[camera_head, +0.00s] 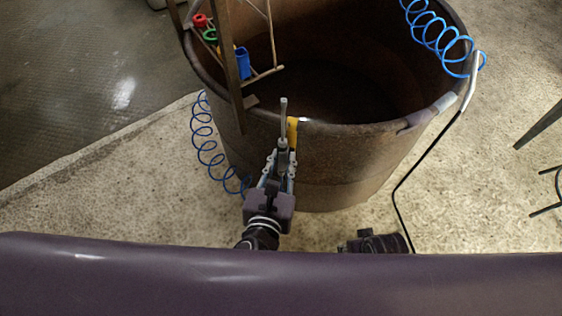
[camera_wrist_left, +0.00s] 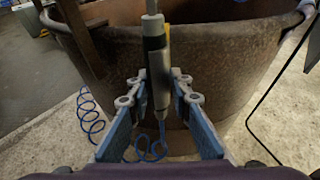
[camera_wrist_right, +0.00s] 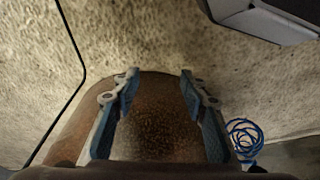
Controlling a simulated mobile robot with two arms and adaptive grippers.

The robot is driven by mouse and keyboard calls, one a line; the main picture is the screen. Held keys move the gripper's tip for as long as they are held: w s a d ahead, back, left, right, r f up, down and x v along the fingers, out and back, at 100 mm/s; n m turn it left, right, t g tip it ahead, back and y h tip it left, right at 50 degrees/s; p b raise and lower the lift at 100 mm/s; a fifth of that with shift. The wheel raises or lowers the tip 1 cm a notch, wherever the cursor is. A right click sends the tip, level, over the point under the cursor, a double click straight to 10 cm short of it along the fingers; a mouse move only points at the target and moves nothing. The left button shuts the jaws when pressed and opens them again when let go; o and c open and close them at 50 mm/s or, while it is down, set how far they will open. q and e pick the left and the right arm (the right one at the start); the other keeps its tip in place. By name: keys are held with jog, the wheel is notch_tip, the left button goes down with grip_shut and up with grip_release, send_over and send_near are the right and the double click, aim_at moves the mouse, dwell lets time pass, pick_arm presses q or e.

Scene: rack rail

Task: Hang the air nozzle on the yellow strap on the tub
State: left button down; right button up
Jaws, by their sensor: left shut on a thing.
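The air nozzle (camera_head: 283,112) is a thin grey tool with its tip pointing up, in front of the tub's near rim. My left gripper (camera_head: 281,160) is shut on it. In the left wrist view the nozzle (camera_wrist_left: 156,62) stands nearly upright between the fingers (camera_wrist_left: 159,88), with a blue hose below. The yellow strap (camera_head: 292,130) hangs over the near rim of the brown tub (camera_head: 335,165), just right of the nozzle and partly hidden by it. Whether they touch is unclear. My right gripper (camera_wrist_right: 160,82) is open and empty, facing the tub's outer side.
A wooden rack with red, green and blue items (camera_head: 243,63) hangs at the tub's left. Blue coiled hoses hang left of the tub (camera_head: 204,135) and over its right rim (camera_head: 436,35). A black cable (camera_head: 404,185) runs down at right.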

pick_arm(q)
jog(key=shift+w+r, duration=0.1)
jog(key=shift+w, duration=0.25)
jog(key=shift+w+d+p, duration=0.1)
jog(key=shift+w+p, duration=0.1)
jog(key=shift+p, duration=0.2)
pick_arm(e)
jog(key=shift+s+f, duration=0.15)
jog(key=shift+f, duration=0.6)
jog(key=shift+s+f, duration=0.1)
jog(key=shift+f, duration=0.6)
pick_arm(q)
jog(key=shift+w, duration=0.2)
jog(key=shift+w+d+p, duration=0.15)
jog(key=shift+w+p, duration=0.15)
jog(key=shift+w, duration=0.05)
jog(key=shift+w+d+p, duration=0.2)
jog(key=shift+w+p, duration=0.1)
jog(key=shift+w, duration=0.35)
jog(key=shift+w+d+p, duration=0.15)
jog(key=shift+w+p, duration=0.1)
jog(key=shift+w, duration=0.55)
pick_arm(e)
jog(key=s+f, duration=0.3)
jog(key=f, duration=0.2)
jog(key=shift+s+d+f+g, duration=0.15)
jog(key=shift+d+f+g, duration=0.15)
jog(key=shift+f, duration=0.1)
jog(key=shift+a, duration=0.1)
